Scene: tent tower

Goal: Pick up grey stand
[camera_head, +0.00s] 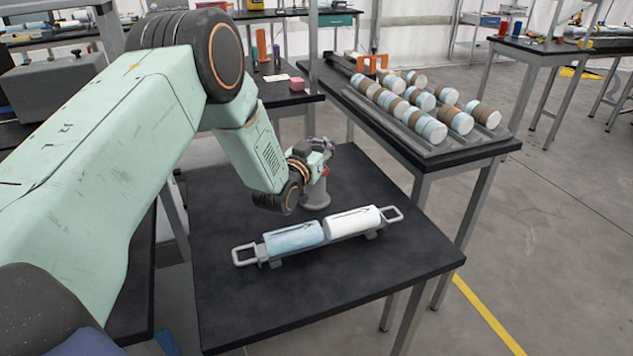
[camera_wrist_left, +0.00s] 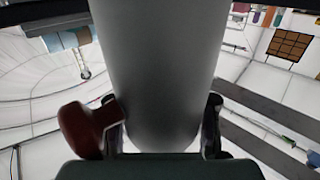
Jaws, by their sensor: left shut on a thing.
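The grey stand (camera_head: 315,196) is a short round post with a wider base, near the back of the black table, behind the cylinder carrier. My left gripper (camera_head: 320,168) is shut on its upper part. In the left wrist view the stand is a broad grey cylinder (camera_wrist_left: 160,70) between the two fingers of my left gripper (camera_wrist_left: 163,128). A reddish-brown part (camera_wrist_left: 85,130) shows beside the left finger. I cannot tell whether the stand's base touches the table. My right gripper is not in view.
A grey carrier with end handles (camera_head: 244,254) holds a light blue cylinder (camera_head: 293,239) and a white cylinder (camera_head: 352,221), just in front of the stand. A tray (camera_head: 420,150) of several banded cylinders lies on the table at right. The black table's (camera_head: 300,300) front is clear.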

